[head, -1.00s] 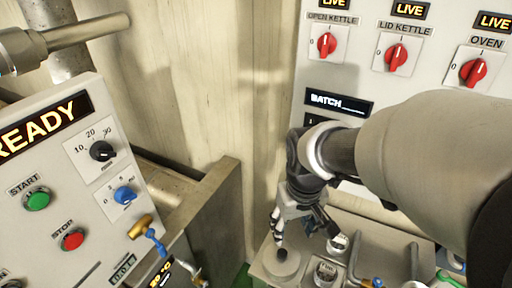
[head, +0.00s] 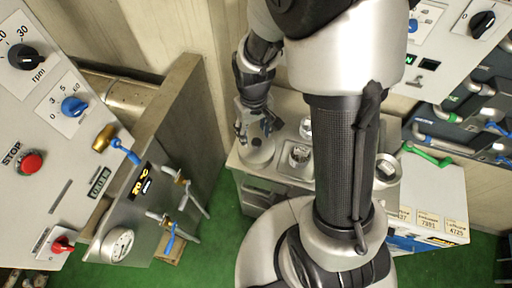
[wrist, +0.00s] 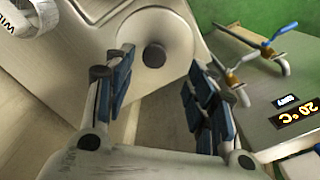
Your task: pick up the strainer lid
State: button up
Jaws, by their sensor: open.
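The strainer lid (head: 257,152) is a round pale disc lying on the metal counter at its left end. In the wrist view the lid (wrist: 178,35) shows a dark round knob (wrist: 154,55) at its middle. My gripper (head: 256,128) is just over the lid, pointing down. In the wrist view my gripper (wrist: 162,74) is open and empty. Its dark-padded fingers stand on either side of the knob in the picture, and I cannot tell the exact height gap. In the head view the fingers partly hide the lid and its knob.
Small metal containers (head: 299,155) stand on the counter right of the lid. A kettle unit with taps (head: 184,190) and a gauge (head: 117,245) is at left, across a strip of green floor (head: 225,215). A metal cup (head: 388,168) stands farther right.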

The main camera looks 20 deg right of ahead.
aim_at(256, 142)
jog(key=f, duration=0.2)
jog(key=f+b, duration=0.1)
jog(key=f, duration=0.1)
jog(key=f+b, duration=0.1)
jog(key=f, duration=0.1)
jog(key=shift+w+d, duration=0.15)
jog(key=shift+d, duration=0.2)
jog(key=shift+r, duration=0.1)
jog(key=shift+c, duration=0.3)
grip_shut()
